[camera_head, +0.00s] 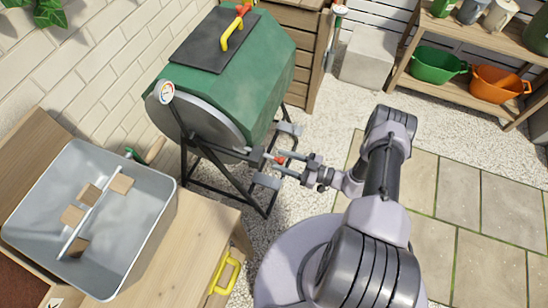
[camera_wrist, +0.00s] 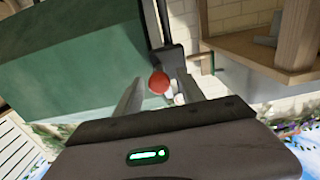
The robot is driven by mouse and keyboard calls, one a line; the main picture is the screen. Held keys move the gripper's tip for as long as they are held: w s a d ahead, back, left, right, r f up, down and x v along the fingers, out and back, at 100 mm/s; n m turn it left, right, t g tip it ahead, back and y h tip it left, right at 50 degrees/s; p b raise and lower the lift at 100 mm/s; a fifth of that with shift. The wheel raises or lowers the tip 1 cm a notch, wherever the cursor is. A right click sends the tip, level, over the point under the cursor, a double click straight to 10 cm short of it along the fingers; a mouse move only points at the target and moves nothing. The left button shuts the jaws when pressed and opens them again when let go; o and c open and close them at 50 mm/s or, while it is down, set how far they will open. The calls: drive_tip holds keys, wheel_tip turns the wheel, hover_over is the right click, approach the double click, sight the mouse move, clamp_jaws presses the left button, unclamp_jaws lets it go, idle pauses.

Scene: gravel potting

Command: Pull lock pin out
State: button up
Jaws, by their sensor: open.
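The lock pin shows as a red ball knob (camera_head: 281,160) at the lower right side of a green tumbler drum (camera_head: 255,70) on a black metal stand. In the wrist view the red knob (camera_wrist: 159,82) sits between my two fingers, in front of a dark bracket (camera_wrist: 170,56). My gripper (camera_head: 283,165) is open, with its fingers on either side of the knob. The wrist view also shows the open fingers (camera_wrist: 159,92), with a gap visible left of the knob. Contact on the right is hard to tell. The pin's shaft is mostly hidden.
A wooden bench with a yellow handle (camera_head: 229,277) and a grey tub (camera_head: 150,235) stands at the left. Shelves with a green bucket (camera_head: 436,66) and an orange bucket (camera_head: 497,86) stand at the back right. Gravel and paving around my base are clear.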

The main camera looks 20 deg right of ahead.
sight(278, 160)
drive_tip(key=shift+x, duration=1.7)
clamp_jaws()
